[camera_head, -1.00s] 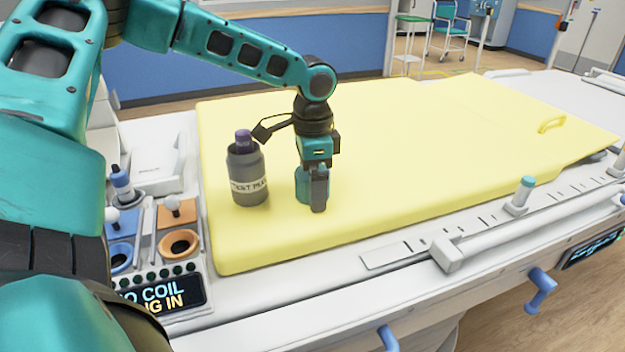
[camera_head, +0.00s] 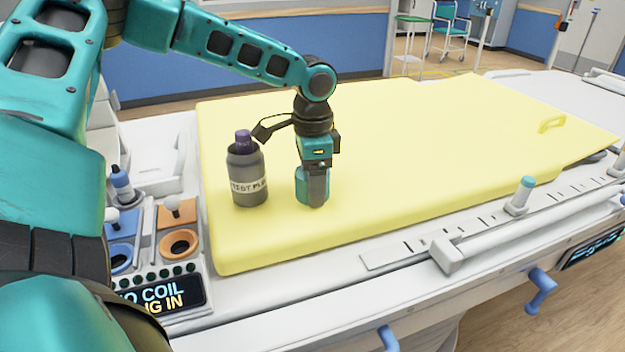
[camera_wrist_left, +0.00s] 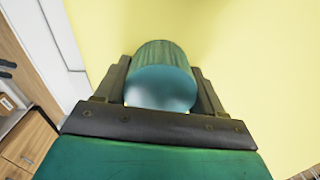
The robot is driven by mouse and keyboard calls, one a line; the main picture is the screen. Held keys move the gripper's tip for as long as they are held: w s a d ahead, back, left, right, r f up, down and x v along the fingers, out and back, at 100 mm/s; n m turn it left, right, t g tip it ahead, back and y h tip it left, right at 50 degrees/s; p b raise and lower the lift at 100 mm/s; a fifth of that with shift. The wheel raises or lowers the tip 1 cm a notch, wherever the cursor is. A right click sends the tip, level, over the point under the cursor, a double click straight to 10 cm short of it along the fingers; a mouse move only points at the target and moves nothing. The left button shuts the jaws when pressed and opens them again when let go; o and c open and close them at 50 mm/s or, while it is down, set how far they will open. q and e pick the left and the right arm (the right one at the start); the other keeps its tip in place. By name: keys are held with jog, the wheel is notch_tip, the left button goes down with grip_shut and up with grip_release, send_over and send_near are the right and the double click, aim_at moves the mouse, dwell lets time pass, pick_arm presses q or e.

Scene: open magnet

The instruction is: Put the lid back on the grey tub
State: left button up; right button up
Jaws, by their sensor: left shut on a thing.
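The grey tub (camera_head: 247,172), a bottle-shaped container with a white label, stands upright on the yellow pad. A purple piece (camera_head: 243,139) sticks up out of its mouth. My left gripper (camera_head: 315,200) points straight down, just right of the tub and apart from it. It is shut on a ribbed teal cylinder, which looks like the lid (camera_head: 302,188). In the left wrist view the lid (camera_wrist_left: 160,75) sits between the two fingers. I cannot tell whether its lower end touches the pad. My right gripper is not in view.
The yellow pad (camera_head: 420,150) is wide and clear to the right. Left of it is a panel with an orange socket (camera_head: 180,243), a blue socket (camera_head: 121,256) and a lit display (camera_head: 165,298). A white rail (camera_head: 480,238) runs along the front.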

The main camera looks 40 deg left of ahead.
pick_arm(q)
notch_tip(320, 180, up, 20)
jog(key=p, duration=0.3)
dwell(0.3)
